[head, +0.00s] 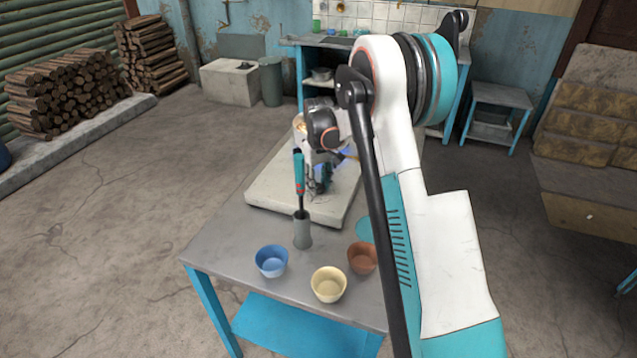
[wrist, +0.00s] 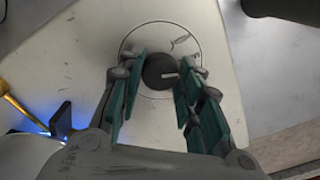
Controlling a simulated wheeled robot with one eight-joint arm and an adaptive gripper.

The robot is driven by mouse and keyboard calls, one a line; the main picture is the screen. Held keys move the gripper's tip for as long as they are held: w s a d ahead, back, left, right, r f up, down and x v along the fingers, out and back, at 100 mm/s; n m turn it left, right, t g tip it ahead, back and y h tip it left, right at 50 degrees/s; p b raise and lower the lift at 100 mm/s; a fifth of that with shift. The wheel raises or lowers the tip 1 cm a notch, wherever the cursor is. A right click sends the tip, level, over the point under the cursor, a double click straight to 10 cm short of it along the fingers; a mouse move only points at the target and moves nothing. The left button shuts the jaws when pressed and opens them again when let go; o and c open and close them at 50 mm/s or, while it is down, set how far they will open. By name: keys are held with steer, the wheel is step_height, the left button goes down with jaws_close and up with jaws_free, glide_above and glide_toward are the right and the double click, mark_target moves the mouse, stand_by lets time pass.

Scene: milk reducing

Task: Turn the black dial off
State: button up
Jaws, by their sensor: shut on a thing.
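The black dial (wrist: 158,71) is round and sits inside a thin ring marking on the pale stove top (wrist: 75,60) in the wrist view. A short light pointer line on it points right. My gripper (wrist: 160,76) has its teal-lined fingers on the left and right sides of the dial, shut on it. In the head view my gripper (head: 322,180) is low over the stove slab (head: 270,190), and the dial is hidden there behind the arm. A blue glow (wrist: 35,122) shows at the left in the wrist view, beside a pale round pan or pot edge (wrist: 25,155).
A grey cup (head: 302,232) with a teal-handled utensil (head: 299,175) stands in front of the stove. Blue (head: 271,262), cream (head: 328,285) and brown (head: 362,258) bowls sit nearer on the table (head: 225,245). A dark round object (wrist: 285,8) is at the wrist view's upper right.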

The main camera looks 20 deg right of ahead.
mark_target(318, 186)
steer(key=m, duration=0.7)
steer(key=shift+p, duration=0.4)
steer(key=m, duration=0.3)
steer(key=shift+m, duration=2.2)
steer(key=o, duration=1.1)
step_height(318, 186, up, 12)
